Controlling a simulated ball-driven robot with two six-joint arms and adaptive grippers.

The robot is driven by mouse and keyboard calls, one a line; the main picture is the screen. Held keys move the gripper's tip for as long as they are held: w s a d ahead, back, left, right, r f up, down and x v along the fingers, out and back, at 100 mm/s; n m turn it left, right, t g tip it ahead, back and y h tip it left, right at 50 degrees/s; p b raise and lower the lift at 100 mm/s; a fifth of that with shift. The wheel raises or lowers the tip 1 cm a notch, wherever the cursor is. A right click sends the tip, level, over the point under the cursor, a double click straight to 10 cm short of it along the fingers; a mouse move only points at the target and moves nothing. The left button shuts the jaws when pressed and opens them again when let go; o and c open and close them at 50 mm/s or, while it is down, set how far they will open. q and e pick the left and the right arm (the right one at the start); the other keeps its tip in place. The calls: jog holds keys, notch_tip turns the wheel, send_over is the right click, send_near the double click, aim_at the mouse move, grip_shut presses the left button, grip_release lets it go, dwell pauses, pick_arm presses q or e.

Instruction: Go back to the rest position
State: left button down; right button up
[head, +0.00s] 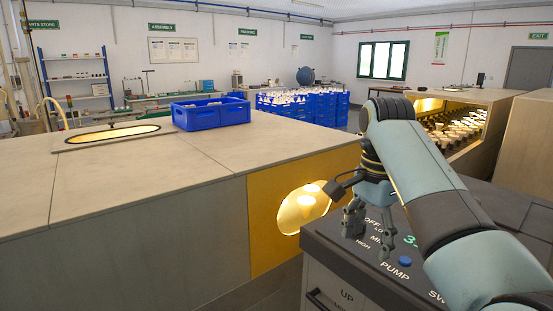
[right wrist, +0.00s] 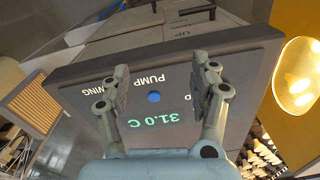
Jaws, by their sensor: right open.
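My right gripper (head: 368,228) hangs above the dark control panel (head: 340,247) in the head view, fingers down. In the right wrist view my right gripper (right wrist: 160,85) is open, with its two fingers apart and nothing between them. The blue PUMP button (right wrist: 154,96) shows between the fingers in that view, on the panel below. The same blue button (head: 405,261) is to the right of the fingers in the head view. A green readout of 31.0 C (right wrist: 153,119) is lit on the panel. My left gripper is not in view.
A wide bench (head: 130,180) fills the left, with a blue crate (head: 210,112) on top. A yellow panel (head: 262,215) with a lit round opening (head: 303,210) is beside the control panel. A lit chamber of bulbs (head: 455,130) stands behind my right arm.

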jog(key=s+d+f+n+t, duration=0.1)
jog(key=s+d+f+n, duration=0.25)
jog(key=s+f, duration=0.2)
jog(key=s+d+f+n+t, duration=0.1)
jog(key=s+d+f+n, duration=0.1)
jog(key=s+d+f, duration=0.35)
jog(key=s+d+r+n+t+h, duration=0.1)
jog(key=s+r+n, duration=0.25)
jog(key=s, duration=0.65)
jog(key=s+d+r+n, duration=0.15)
jog(key=s+n, duration=0.25)
jog(key=s, duration=0.5)
notch_tip(320, 180, down, 38)
jog(key=s+d+b, duration=0.2)
jog(key=b, duration=1.1)
pick_arm(q)
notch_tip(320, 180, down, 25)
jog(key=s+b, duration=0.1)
jog(key=b, duration=1)
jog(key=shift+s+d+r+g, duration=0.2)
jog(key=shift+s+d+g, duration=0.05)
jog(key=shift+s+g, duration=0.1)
pick_arm(e)
jog(key=s+f+g, duration=0.1)
jog(key=s+f, duration=0.8)
jog(key=f, duration=0.5)
jog(key=s+f+g, duration=0.1)
jog(key=s+f, duration=0.9)
jog(key=f, duration=0.4)
jog(key=shift+d+f, duration=0.4)
